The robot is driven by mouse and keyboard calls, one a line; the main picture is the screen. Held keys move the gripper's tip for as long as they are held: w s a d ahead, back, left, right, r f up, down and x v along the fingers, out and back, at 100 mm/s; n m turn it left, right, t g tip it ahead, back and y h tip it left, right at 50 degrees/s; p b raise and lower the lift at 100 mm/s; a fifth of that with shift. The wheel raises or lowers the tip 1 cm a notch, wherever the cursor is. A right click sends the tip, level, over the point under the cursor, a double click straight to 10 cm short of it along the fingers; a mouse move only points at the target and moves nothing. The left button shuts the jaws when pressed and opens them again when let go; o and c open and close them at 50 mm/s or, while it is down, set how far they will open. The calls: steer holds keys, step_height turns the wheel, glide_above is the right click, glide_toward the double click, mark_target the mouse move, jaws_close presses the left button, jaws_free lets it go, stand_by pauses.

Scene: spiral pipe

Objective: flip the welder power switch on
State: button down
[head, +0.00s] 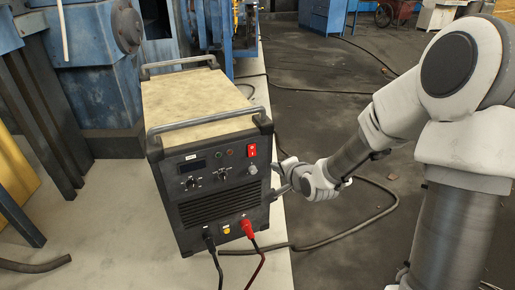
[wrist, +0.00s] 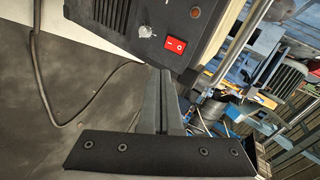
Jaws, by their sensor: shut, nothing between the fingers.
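The welder (head: 205,185) is a dark box with a worn tan top and two grey handles. Its red power switch (head: 251,151) is at the upper right of the front panel. In the wrist view the switch (wrist: 175,45) is a red rocker with white marks; which side is pressed is too small to tell. My gripper (head: 275,188) is beside the welder's front right edge, right of and slightly below the switch. In the wrist view my gripper (wrist: 161,72) is shut and empty, its tips just below the switch in the picture and apart from it.
Black and red cables (head: 263,262) run from the welder's lower front to the floor. A dark hose (head: 350,235) curves over the floor at right. Blue machinery (head: 95,95) stands behind at left. A grey knob (wrist: 145,31) is beside the switch.

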steer(key=f, duration=0.1)
steer(key=w+f+m, duration=0.1)
steer(key=a+m+t+y+b, duration=0.1)
steer(key=shift+w+f, duration=0.15)
steer(key=shift+f, duration=0.25)
steer(key=b, duration=0.3)
glide_toward(253, 156)
steer(key=shift+x, duration=3.15)
steer(key=shift+a+b, duration=0.1)
steer(key=shift+b, duration=0.25)
